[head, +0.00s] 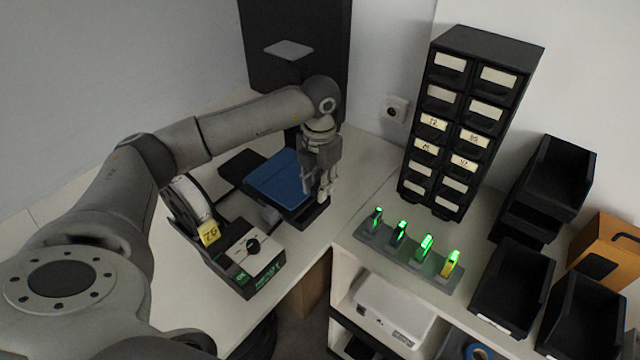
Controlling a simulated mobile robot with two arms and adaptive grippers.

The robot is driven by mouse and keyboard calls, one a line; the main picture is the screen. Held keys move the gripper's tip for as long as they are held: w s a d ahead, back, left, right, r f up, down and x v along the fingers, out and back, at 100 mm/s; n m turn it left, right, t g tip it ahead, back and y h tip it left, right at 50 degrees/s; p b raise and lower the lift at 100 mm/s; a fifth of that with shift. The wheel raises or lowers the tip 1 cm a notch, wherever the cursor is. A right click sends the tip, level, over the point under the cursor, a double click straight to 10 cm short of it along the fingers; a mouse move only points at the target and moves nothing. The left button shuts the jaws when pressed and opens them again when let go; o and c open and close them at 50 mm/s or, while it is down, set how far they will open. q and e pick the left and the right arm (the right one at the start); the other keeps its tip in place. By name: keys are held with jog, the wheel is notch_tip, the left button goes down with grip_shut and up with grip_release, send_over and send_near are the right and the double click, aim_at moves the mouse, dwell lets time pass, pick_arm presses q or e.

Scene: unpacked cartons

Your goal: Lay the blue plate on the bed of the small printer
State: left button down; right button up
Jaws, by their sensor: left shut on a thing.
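The blue plate (276,180) is at the small printer (247,262), on or just above the printer's dark bed; I cannot tell if it rests fully. My left gripper (322,194) points down at the plate's right edge and is shut on it. The gripper hides that edge. The printer has a spool on its left side, a yellow tag and a front panel with a black knob. My right gripper is not in view.
A black drawer cabinet (467,120) with labelled drawers stands at the back right. In front of it is a grey strip (405,255) with several green-lit items. Black bins (512,287) and an orange carton (608,250) are at the right. A tall dark panel (297,50) stands behind the printer.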

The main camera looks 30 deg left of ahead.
pick_arm(q)
jog(key=shift+f, duration=0.15)
jog(key=shift+f+b, duration=0.9)
jog(key=shift+f, duration=0.1)
jog(key=c, duration=1.1)
grip_release()
jog(key=shift+r, duration=0.15)
jog(key=shift+r+p, duration=1)
jog(key=shift+r, duration=0.5)
